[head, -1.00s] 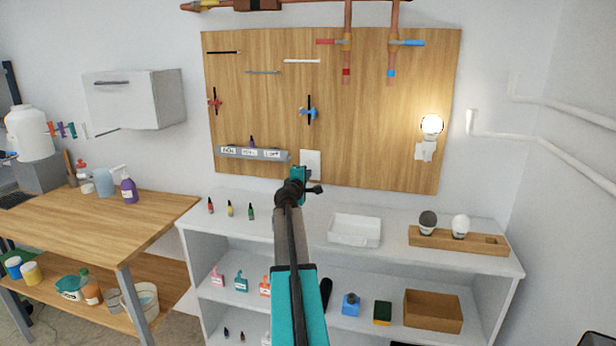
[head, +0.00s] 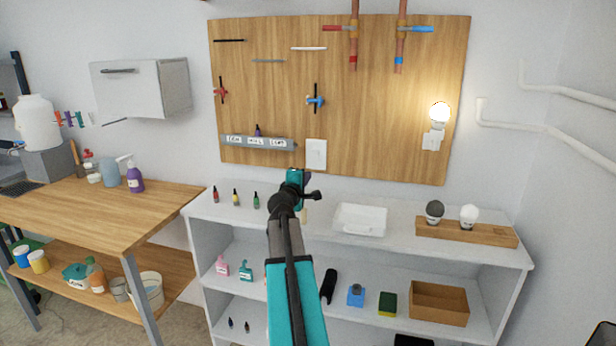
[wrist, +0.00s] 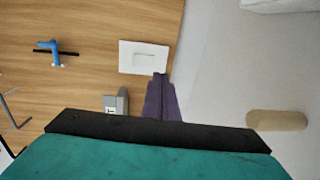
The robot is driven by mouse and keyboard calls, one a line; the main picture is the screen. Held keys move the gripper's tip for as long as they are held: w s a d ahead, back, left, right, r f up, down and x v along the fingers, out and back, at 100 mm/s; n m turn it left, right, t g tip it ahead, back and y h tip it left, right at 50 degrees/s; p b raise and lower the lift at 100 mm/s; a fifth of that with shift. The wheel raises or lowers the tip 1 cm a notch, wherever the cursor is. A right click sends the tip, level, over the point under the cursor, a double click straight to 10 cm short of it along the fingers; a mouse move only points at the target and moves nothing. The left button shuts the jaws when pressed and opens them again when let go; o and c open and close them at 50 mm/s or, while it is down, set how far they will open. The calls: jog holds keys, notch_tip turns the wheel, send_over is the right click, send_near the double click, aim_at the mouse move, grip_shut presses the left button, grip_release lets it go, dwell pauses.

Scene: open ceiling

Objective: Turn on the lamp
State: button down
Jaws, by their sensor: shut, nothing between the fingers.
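The lamp (head: 439,112) is a round bulb in a white wall fitting at the right of the wooden board, and it glows. A white switch plate (head: 316,153) is on the board's lower edge, and it also shows in the wrist view (wrist: 144,57) with its rocker. My gripper (head: 307,177) is just below the plate in the head view. In the wrist view its purple fingers (wrist: 160,98) are together and empty, with the tips at the plate's edge. I cannot tell whether they touch it.
A white shelf unit (head: 395,255) stands below the board. On its top are small bottles, a white tray (head: 360,220) and a wooden holder (head: 466,233) with two bulbs. A tan cylinder (wrist: 276,120) lies near my gripper. Blue (head: 316,100) and red valve handles stick out from the board.

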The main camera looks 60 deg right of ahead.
jog(key=shift+f+v, duration=0.15)
jog(key=shift+v, duration=0.6)
jog(key=shift+f+v, duration=0.2)
jog(key=shift+v, duration=0.55)
